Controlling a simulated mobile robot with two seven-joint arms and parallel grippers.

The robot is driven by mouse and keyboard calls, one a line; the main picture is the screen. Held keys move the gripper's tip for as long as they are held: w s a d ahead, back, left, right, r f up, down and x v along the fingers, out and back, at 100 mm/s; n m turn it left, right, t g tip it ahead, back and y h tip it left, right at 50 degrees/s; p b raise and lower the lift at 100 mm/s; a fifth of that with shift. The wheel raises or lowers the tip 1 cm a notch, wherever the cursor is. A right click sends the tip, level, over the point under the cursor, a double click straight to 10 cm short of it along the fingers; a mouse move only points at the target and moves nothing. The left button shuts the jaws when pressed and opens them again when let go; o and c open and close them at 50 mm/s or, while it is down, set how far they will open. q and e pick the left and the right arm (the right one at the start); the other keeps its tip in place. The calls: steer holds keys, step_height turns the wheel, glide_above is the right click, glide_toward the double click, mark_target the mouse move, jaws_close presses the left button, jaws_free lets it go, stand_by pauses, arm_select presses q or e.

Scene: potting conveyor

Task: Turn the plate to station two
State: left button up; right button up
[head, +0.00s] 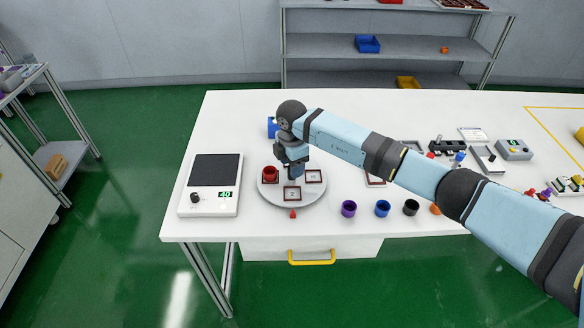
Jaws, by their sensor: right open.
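The round grey plate (276,200) lies on the white table, left of its middle. It bears red-framed square pads; the front pad (292,194) has a small mark that looks like a 2, and another pad (314,177) is at the right. A red cup (270,173) stands on the left pad. A small red pointer (293,213) lies at the plate's front edge. My right gripper (294,174) points down over the plate's middle and is open. It hides the plate's back part, and I cannot tell whether it touches the plate. My left gripper is out of view.
A scale (210,199) stands left of the plate. A purple cup (348,208), a blue cup (382,208) and a dark cup (410,207) stand to the right. A blue object (272,127) is partly hidden behind my arm. The table's front left is bare.

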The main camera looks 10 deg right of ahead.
step_height(320, 180, up, 12)
steer(key=shift+b, duration=0.4)
